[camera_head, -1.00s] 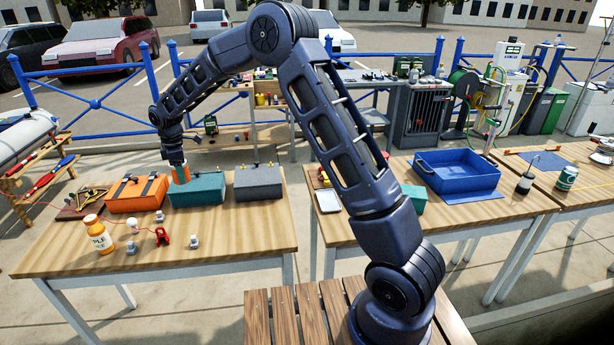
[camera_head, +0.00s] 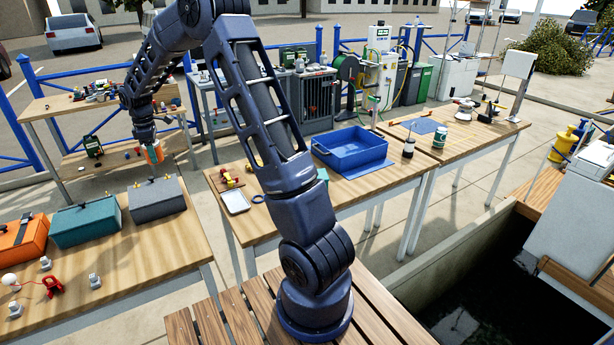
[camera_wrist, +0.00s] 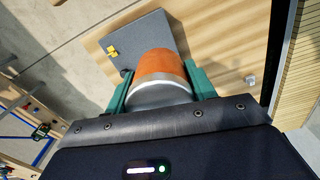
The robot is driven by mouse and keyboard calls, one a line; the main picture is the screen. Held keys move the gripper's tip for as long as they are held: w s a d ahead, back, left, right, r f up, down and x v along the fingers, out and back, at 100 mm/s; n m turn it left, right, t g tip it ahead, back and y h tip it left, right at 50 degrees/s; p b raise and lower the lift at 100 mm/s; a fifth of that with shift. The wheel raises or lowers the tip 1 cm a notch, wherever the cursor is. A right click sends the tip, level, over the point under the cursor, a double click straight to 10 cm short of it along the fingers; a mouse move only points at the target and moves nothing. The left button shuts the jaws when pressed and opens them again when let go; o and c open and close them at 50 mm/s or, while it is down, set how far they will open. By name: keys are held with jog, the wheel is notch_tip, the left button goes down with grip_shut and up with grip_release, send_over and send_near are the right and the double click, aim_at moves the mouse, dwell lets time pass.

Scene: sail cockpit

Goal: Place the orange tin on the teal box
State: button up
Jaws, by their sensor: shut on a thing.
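My gripper (camera_head: 151,152) is shut on the orange tin (camera_head: 153,155), held in the air at the far side of the grey toolbox. In the wrist view the tin (camera_wrist: 160,66) sits between the two green fingers, orange with a pale metal rim. A teal toolbox (camera_head: 86,226) stands on the left table, between an orange toolbox and the grey one. It is not seen in the wrist view. A small teal box (camera_head: 322,175) is on the middle table, mostly hidden by my arm.
The grey toolbox (camera_head: 157,200) is nearest to the held tin and shows below it in the wrist view (camera_wrist: 143,42). The orange toolbox (camera_head: 20,242) is at the left edge. A white tray (camera_head: 235,202) and blue bin (camera_head: 349,150) are on the middle table.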

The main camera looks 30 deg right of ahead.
jog(key=s+d+r+m, duration=0.1)
jog(key=d+m, duration=0.2)
jog(key=d, duration=1.2)
jog(key=s+d+r+m, duration=0.1)
jog(key=d+r+m, duration=0.1)
jog(key=d, duration=1.3)
jog(key=s+d+r+m, duration=0.1)
jog(key=s+d+m, duration=0.1)
jog(key=s+d, duration=0.5)
jog(key=s+d+m, duration=0.2)
jog(key=s+d, duration=0.1)
jog(key=d, duration=0.7)
jog(key=s+d+r+m, duration=0.1)
jog(key=s+d+m, duration=0.1)
jog(key=s+d, duration=0.5)
jog(key=f, duration=0.6)
jog(key=w+d+f, duration=0.1)
jog(key=f, duration=0.6)
jog(key=d+f, duration=0.1)
jog(key=f, duration=0.6)
jog(key=shift+w+d, duration=0.1)
jog(key=shift+w, duration=0.2)
jog(key=shift+f, duration=0.1)
jog(key=o, duration=1.1)
jog(key=shift+c, duration=0.2)
